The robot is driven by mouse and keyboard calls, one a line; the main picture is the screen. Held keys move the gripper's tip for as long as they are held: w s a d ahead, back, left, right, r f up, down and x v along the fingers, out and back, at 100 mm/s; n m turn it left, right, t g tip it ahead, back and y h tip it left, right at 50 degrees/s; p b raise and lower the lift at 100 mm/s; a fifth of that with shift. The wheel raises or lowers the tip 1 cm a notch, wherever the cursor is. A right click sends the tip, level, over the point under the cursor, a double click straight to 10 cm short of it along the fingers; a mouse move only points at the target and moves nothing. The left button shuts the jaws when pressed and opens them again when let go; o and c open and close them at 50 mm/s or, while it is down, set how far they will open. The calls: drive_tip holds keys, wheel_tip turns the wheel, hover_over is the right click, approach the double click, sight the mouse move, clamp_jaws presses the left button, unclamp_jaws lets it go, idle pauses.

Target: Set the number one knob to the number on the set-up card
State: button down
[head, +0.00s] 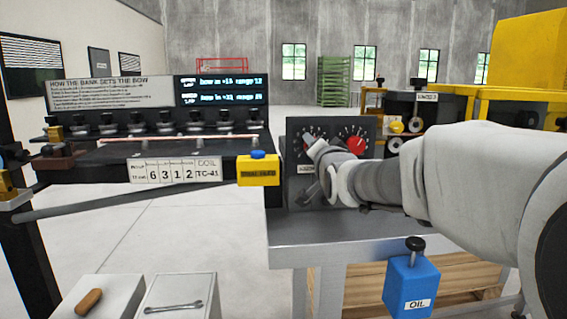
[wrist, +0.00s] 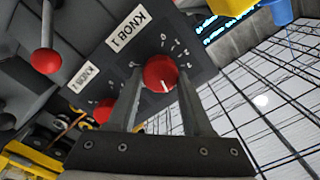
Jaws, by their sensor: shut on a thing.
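The number one knob (wrist: 160,72) is a red round knob on a dark panel, with a "KNOB 1" label (wrist: 128,30) beside it in the wrist view. My gripper (wrist: 162,90) has one finger on each side of this knob and is shut on it. A white pointer line on the knob points toward the picture's bottom, and the small dial figures are too blurred to read. In the head view my gripper (head: 314,143) covers most of this knob. A white card (head: 175,171) reads 6 3 1 2, COIL TC-41; its small print is unreadable.
A second red knob (head: 356,145) sits right of my gripper. A red ball-ended lever (wrist: 45,61) is near the panel. A yellow box with a blue button (head: 258,170) stands left. A blue oil can (head: 410,277) is below my arm. A lit display (head: 221,90) stands behind.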

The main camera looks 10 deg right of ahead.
drive_tip(key=shift+f+m+b, duration=0.1)
drive_tip(key=shift+m+b, duration=0.85)
drive_tip(key=shift+m, duration=0.15)
drive_tip(key=shift+c, duration=1.5)
unclamp_jaws()
drive_tip(key=s+p, duration=0.2)
drive_tip(key=s, duration=1.5)
drive_tip(key=shift+s, duration=0.25)
